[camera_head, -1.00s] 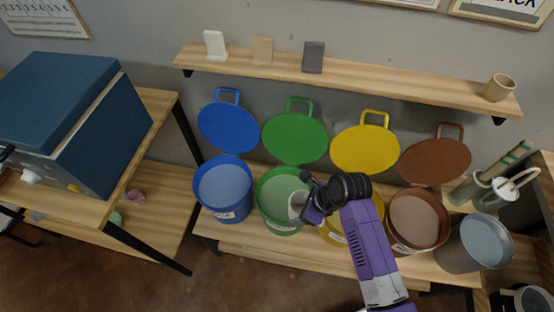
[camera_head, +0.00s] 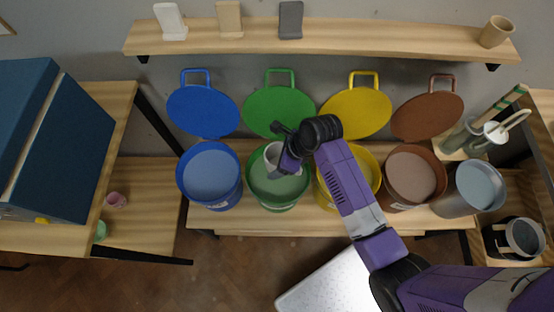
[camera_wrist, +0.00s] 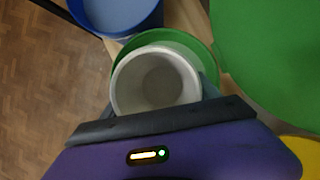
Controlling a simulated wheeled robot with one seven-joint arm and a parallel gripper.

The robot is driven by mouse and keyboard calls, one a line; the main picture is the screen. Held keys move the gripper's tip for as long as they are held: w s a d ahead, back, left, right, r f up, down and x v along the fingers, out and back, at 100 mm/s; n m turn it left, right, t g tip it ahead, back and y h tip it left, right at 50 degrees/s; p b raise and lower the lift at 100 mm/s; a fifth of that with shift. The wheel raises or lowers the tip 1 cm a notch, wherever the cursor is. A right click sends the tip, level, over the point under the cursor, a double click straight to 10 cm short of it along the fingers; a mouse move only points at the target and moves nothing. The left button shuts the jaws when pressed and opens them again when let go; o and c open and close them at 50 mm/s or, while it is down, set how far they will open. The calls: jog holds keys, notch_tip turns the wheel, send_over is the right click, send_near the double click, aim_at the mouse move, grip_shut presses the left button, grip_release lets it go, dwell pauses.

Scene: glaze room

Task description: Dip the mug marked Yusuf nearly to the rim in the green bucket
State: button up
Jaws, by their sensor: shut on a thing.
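My gripper (camera_head: 284,162) is shut on a pale grey mug (camera_head: 270,156) over the green bucket (camera_head: 264,194). In the wrist view the mug (camera_wrist: 155,82) is between the fingers, its open mouth facing the camera and its inside empty. The green bucket's rim (camera_wrist: 205,55) shows behind and around the mug. In the head view the mug looks somewhat tilted, over the bucket's opening. I cannot tell whether its base touches the greyish-green glaze (camera_head: 285,187). No name can be read on the mug.
A blue bucket (camera_head: 210,178) stands left of the green one, yellow (camera_head: 372,165) and brown (camera_head: 413,178) ones to its right, then a grey bucket (camera_head: 470,188). Matching lids, including the green lid (camera_head: 279,108), stand behind. A wooden shelf (camera_head: 380,43) runs above.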

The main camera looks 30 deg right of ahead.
notch_tip(320, 180, down, 4)
jog(key=b, duration=0.3)
jog(key=shift+r+b, duration=0.25)
jog(key=shift+b, duration=0.05)
jog(key=shift+f, duration=1.7)
jog(key=shift+b, duration=0.3)
notch_tip(320, 180, down, 8)
jog(key=b, duration=0.3)
jog(key=shift+b, duration=0.4)
jog(key=shift+f, duration=0.3)
notch_tip(320, 180, up, 11)
jog(key=p, duration=1.2)
jog(key=shift+f, duration=0.2)
dwell(1.9)
